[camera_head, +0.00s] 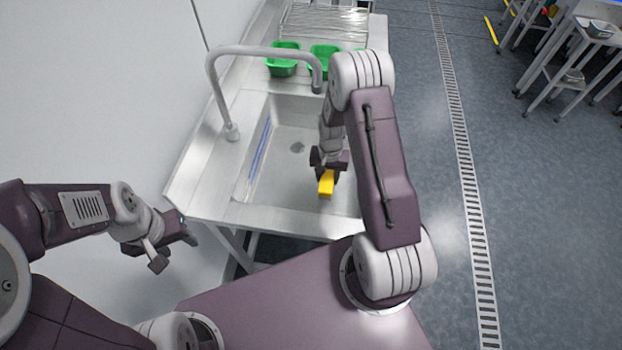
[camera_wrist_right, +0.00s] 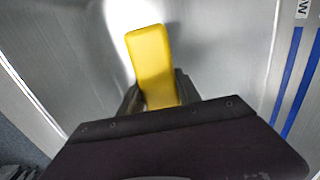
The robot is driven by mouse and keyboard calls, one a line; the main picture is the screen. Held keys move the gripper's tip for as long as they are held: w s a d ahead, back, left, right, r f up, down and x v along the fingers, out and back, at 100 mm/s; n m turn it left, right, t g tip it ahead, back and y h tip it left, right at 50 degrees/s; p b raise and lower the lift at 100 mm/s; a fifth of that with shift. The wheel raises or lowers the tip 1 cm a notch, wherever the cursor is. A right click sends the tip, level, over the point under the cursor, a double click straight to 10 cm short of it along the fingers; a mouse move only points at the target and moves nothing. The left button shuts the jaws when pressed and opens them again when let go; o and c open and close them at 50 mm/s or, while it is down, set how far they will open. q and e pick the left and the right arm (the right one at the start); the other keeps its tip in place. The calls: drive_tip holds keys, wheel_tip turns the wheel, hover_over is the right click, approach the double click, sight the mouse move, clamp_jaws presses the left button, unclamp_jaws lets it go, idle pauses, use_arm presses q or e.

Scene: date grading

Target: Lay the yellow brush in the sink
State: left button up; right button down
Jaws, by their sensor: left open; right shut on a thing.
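The yellow brush (camera_head: 326,184) is a yellow block-like piece in my right gripper (camera_head: 328,168), over the metal sink (camera_head: 283,187). My right gripper is shut on it. In the right wrist view the brush (camera_wrist_right: 154,62) sticks out beyond the dark fingers, with the sink's grey metal around it. I cannot tell whether it touches the basin floor. Its gripped end is hidden by the gripper. My left gripper (camera_head: 178,250) is open and empty, left of the sink's front corner and apart from it.
A curved grey faucet (camera_head: 226,95) stands at the sink's left side, its spout reaching over the basin's far part. Green bins (camera_head: 283,67) stand behind the basin, near a wire rack (camera_head: 325,22). Blue stripes (camera_head: 259,150) mark the basin's left wall.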

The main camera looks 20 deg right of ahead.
wheel_tip(320, 180, down, 5)
drive_tip(key=shift+s+r, duration=0.1)
drive_tip(key=shift+f, duration=2.6)
drive_tip(key=c, duration=0.9)
unclamp_jaws()
drive_tip(key=shift+o, duration=0.2)
